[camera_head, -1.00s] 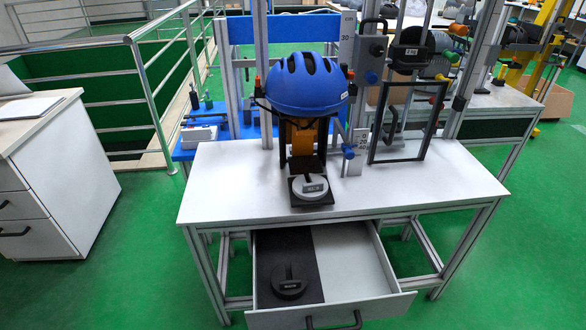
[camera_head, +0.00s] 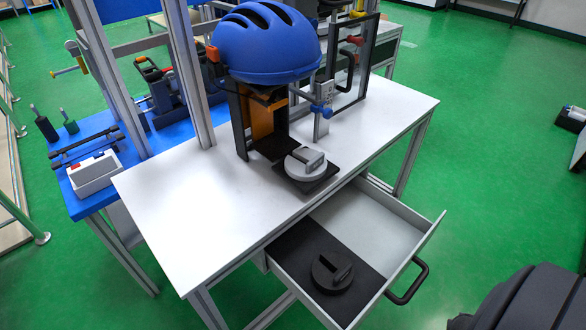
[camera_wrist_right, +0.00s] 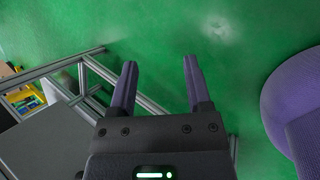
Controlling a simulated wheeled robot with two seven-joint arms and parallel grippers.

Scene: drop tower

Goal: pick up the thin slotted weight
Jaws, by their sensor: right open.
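A light grey slotted weight (camera_head: 305,161) with a handle lies on a small black plate (camera_head: 323,180) on the white table. A dark slotted weight (camera_head: 332,272) with a raised handle lies on the black mat (camera_head: 290,248) in the open drawer (camera_head: 398,285). I cannot tell for certain which one is the thin weight. My right gripper (camera_wrist_right: 160,65) is open and empty over the green floor in the right wrist view, apart from both weights, neither of which shows there. My left gripper is not in view.
A blue helmet (camera_head: 262,45) hangs in the drop tower above the white table (camera_head: 175,195). The drawer juts out in front, with a dark handle (camera_head: 408,282). A blue bench (camera_head: 85,195) stands at the left. A purple rounded thing (camera_wrist_right: 290,100) is at right in the wrist view.

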